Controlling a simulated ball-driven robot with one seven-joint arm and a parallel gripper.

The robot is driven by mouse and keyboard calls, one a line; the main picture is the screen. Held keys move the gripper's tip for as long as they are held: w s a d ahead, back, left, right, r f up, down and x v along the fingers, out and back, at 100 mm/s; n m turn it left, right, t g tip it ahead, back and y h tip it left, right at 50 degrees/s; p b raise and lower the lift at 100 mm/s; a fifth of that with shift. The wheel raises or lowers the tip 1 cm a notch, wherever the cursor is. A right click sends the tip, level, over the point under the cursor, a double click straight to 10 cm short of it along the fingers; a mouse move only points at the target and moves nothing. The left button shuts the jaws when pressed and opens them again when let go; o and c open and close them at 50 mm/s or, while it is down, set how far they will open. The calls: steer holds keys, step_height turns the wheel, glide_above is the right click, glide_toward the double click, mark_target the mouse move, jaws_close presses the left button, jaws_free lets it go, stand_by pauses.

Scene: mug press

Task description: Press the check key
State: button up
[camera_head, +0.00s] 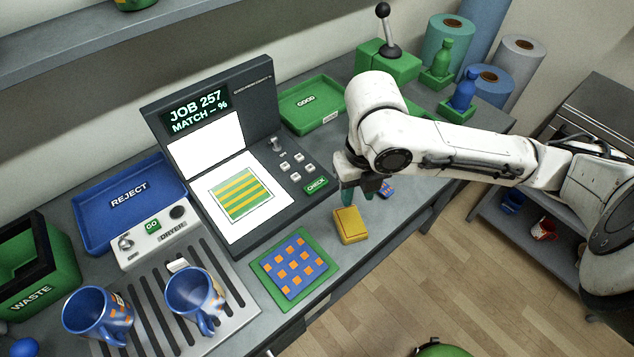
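The green check key (316,186) sits at the front right corner of the dark proofing machine (262,98), below several small white keys (290,165). The machine's screen (196,109) reads "JOB 257 MATCH – %". My gripper (358,193) points down to the right of the check key, apart from it in the picture. Its two teal fingertips look spread, with nothing seen between them. The gripper's height above the table is hard to judge.
A yellow block (350,225) lies just below my gripper, and a small blue patterned piece (386,189) lies to its right. A patterned blue-orange sheet on a green mat (263,271) lies in front of the machine. Two blue mugs (90,312) stand at front left.

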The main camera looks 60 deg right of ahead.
jaws_close()
stand_by(1.0)
